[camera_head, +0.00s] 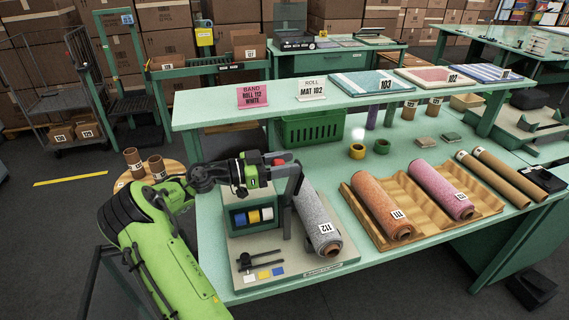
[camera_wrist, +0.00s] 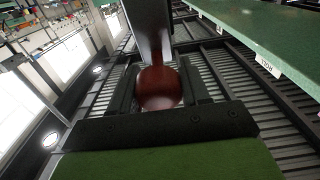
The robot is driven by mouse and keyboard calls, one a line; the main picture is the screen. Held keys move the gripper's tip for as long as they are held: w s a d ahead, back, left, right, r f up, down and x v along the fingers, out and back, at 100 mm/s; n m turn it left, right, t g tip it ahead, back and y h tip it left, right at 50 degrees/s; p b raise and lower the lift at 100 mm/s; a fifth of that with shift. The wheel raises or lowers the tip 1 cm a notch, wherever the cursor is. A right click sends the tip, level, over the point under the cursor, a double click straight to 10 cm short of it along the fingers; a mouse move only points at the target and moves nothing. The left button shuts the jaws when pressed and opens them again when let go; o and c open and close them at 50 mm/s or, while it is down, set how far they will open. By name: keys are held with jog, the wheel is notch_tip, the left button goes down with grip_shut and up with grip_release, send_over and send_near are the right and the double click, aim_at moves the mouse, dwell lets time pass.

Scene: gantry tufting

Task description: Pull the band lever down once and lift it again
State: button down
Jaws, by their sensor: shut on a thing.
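The band machine (camera_head: 235,198) is a green box with blue, yellow and white band spools in its front, on a pale base plate. Its dark lever (camera_head: 296,188) rises at the right side of the box and ends in a dark red ball knob (camera_wrist: 160,88). My gripper (camera_head: 275,163) is shut on this knob, above the box top. In the wrist view the knob sits between my fingers (camera_wrist: 160,92), with the grey lever bar running up from it. My wrist hides part of the lever in the head view, so its exact angle is hard to tell.
A grey roll marked 112 (camera_head: 316,220) lies just right of the lever. Orange (camera_head: 381,205) and pink (camera_head: 440,189) rolls lie in a wooden cradle (camera_head: 410,222). A shelf (camera_head: 215,115) with a pink band card (camera_head: 252,96) runs behind.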

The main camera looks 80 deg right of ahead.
jog(key=shift+s+d+t+y, duration=0.35)
jog(key=shift+s+t, duration=0.15)
jog(key=shift+s, duration=0.15)
jog(key=s+d+f+t+y, duration=0.6)
jog(key=s+f+t, duration=0.4)
jog(key=s+f, duration=0.1)
jog(key=shift+d+f+t+b, duration=0.2)
jog(key=shift+d+t+b, duration=0.1)
jog(key=shift+b, duration=0.1)
jog(key=shift+s+f, duration=0.1)
jog(key=c, duration=0.9)
grip_release()
jog(key=shift+a, duration=0.1)
jog(key=shift+o, duration=1.2)
jog(key=shift+d, duration=0.2)
